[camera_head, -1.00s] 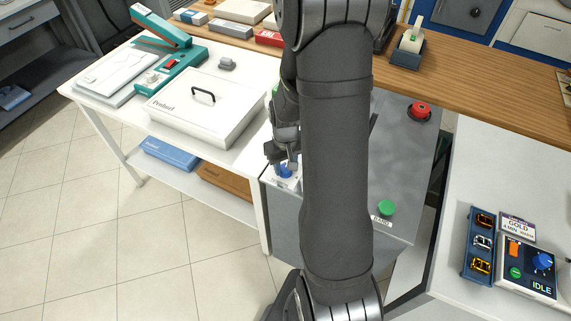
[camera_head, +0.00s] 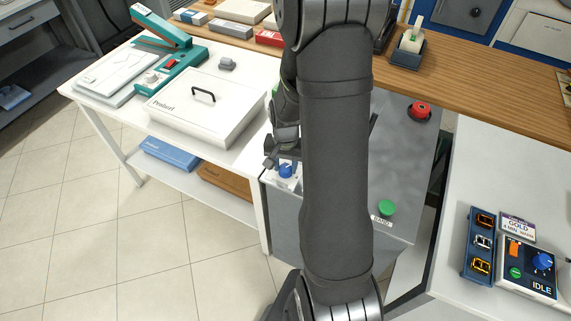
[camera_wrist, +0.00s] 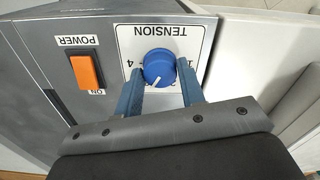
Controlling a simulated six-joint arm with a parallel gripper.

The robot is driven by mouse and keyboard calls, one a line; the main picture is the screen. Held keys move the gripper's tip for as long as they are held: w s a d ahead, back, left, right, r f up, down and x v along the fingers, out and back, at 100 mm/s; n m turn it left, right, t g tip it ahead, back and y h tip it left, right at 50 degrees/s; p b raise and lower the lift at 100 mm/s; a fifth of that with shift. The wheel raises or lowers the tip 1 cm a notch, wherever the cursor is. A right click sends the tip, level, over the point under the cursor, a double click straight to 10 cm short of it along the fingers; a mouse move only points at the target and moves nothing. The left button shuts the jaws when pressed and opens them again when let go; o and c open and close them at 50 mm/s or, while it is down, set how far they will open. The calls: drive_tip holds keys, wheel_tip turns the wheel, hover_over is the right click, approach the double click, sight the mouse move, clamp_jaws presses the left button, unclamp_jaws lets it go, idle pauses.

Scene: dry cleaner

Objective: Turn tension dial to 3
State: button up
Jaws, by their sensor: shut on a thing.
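The tension dial (camera_wrist: 157,65) is a round blue knob with a white pointer line, on a white plate (camera_wrist: 190,32) lettered TENSION, upside down in the wrist view. Its pointer aims downward and slightly left there. A 4 shows at the dial's left; the numbers below are partly hidden by the fingers. My gripper (camera_wrist: 160,80) has one blue finger on each side of the dial and is shut on it. In the head view the dial (camera_head: 285,171) shows small and blue on the grey machine's front, with my gripper (camera_head: 277,160) just above and left.
An orange power switch (camera_wrist: 86,73), at ON, sits left of the dial in the wrist view. The machine top (camera_head: 405,150) carries a red button (camera_head: 420,110) and a green BAND button (camera_head: 386,207). A white table (camera_head: 240,150) with a lidded box stands close at left.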

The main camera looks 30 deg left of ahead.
sight(285, 168)
idle(0.4)
drive_tip(key=o, duration=1)
wheel_tip(285, 168, up, 17)
drive_tip(key=shift+r, duration=0.2)
drive_tip(key=shift+f, duration=0.1)
wheel_tip(285, 168, down, 17)
drive_tip(key=shift+f, duration=0.1)
idle(0.7)
